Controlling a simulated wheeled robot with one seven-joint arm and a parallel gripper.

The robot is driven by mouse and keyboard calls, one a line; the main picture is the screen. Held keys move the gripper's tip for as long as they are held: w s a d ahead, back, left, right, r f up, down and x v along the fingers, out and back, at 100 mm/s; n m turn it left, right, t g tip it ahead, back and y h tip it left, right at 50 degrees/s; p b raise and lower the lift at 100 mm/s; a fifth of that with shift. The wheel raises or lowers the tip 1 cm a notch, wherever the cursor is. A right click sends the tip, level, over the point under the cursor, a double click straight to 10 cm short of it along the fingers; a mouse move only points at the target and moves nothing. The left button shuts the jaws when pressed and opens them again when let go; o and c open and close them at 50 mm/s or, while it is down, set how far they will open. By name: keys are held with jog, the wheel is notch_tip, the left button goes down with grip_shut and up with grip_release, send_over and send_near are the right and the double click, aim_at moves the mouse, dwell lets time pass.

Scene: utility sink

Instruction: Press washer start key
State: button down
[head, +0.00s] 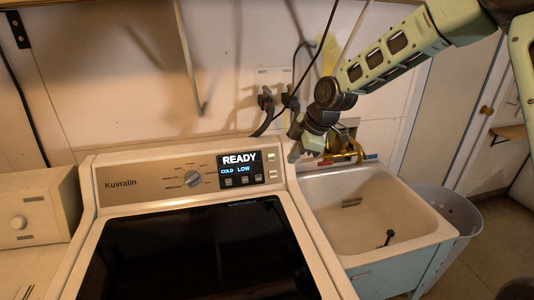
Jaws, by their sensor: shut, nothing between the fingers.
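The washer (104,213) stands in the middle of the head view, with a dark lid and a raised control panel. Its display (241,168) reads READY, COLD and LOW. A row of small dark keys (244,180) lies at the bottom of the display. To its right are two small pale keys, an upper one (271,157) and a lower one (272,173). Their labels are too small to read, so I cannot tell which is start. My gripper (293,155) is shut and empty, pointing down at the panel's right end, right of the pale keys. Its contact with the panel is unclear.
A round dial (193,178) sits left of the display. A utility sink (423,214) stands right of the washer, with a brass faucet (350,143) close to my wrist. Hoses and outlets (266,100) are on the wall behind. A pale machine (40,206) stands at left.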

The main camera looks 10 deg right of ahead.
jog(key=shift+w+d+r, duration=0.15)
jog(key=shift+w+d, duration=0.2)
jog(key=shift+w, duration=0.2)
jog(key=shift+w+d+r, duration=0.1)
jog(key=shift+w+d, duration=0.2)
jog(key=shift+w, duration=0.25)
jog(key=p, duration=0.4)
send_near(272, 176)
notch_tip(272, 176, down, 2)
jog(key=s+a, duration=0.2)
jog(key=shift+w+d+f+p, duration=0.25)
jog(key=shift+w+f+p, duration=0.55)
jog(key=shift+w+f, duration=0.85)
jog(key=shift+w, duration=0.1)
jog(key=shift+f, duration=0.1)
